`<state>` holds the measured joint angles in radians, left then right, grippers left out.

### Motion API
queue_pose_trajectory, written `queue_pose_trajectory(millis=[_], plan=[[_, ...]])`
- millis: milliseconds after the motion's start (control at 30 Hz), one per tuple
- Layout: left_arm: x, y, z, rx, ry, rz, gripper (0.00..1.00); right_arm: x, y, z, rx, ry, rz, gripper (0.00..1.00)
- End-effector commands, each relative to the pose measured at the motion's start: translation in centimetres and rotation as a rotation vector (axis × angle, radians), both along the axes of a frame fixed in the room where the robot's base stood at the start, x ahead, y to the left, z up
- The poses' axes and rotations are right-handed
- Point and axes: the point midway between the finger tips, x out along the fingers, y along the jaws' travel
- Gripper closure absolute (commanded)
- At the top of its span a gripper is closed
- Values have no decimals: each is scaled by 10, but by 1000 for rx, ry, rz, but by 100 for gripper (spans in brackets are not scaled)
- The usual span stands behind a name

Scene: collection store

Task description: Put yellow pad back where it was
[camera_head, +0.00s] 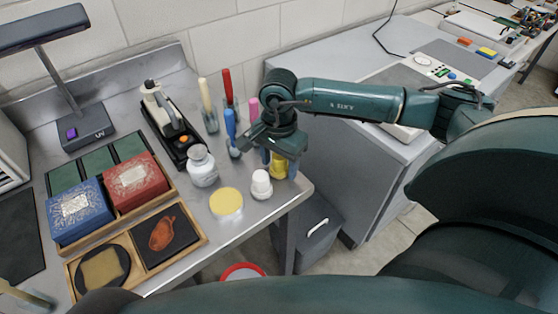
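A round yellow pad-like disc (226,204) lies flat near the front edge of the metal table, left of a white-capped jar (261,185). A second yellow thing (278,168) shows between the fingers of my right gripper (279,167), which points down over the table's right end. I cannot tell whether the fingers touch it or it stands just behind them. A tan-yellow square piece (102,268) lies in the left front compartment of the wooden tray (204,237). My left gripper is not in view.
Blue (79,212) and red (136,181) patterned boxes stand in the tray, beside a reddish-brown piece (163,234). A white bottle (202,167), a black holder (172,125) and several coloured-handled tools stand close to my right gripper. A lamp (66,83) stands at back left.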

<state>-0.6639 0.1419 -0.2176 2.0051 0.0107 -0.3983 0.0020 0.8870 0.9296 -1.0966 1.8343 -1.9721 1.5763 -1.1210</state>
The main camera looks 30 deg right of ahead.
Motion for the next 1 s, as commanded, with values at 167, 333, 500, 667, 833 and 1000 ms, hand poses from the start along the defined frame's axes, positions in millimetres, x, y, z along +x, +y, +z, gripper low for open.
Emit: queue_pose_trajectory(millis=[167,333,500,667,833,1000], plan=[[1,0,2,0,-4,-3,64,0,0,0,0,0,0,34],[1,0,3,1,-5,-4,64,0,0,1,0,0,0,34],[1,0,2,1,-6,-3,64,1,0,13,1,-4,0,34],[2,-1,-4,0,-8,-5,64,1,0,45,0,-6,0,34],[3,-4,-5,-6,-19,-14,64,1,0,83,0,-6,1,34],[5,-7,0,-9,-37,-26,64,1,0,110,0,-4,-1,34]])
